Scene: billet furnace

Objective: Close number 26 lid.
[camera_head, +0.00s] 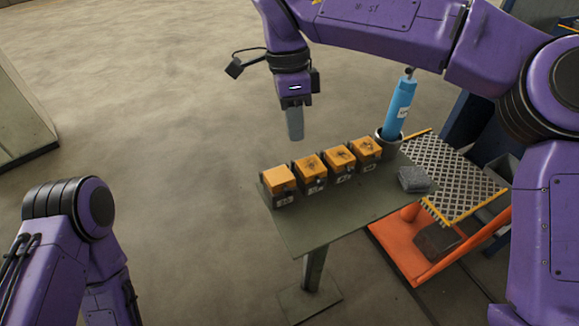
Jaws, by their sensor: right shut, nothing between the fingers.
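Several small dark boxes with orange tops stand in a slanting row on the grey-green table (330,225). They are the leftmost box (279,180), a second box (308,168), a third box (338,159) and the rightmost box (366,150). Each has a pale label on its front, too small to read for sure, so I cannot tell which is number 26. The leftmost top looks plain; the others carry dark marks. My right gripper (295,122) points down above and behind the row, shut and empty, apart from the boxes. My left gripper is out of view.
A blue cylinder (400,105) stands in a round holder (388,139) at the table's back right corner. A grey block (414,179) lies at the right edge. An orange cart with a metal grid (455,175) stands right of the table.

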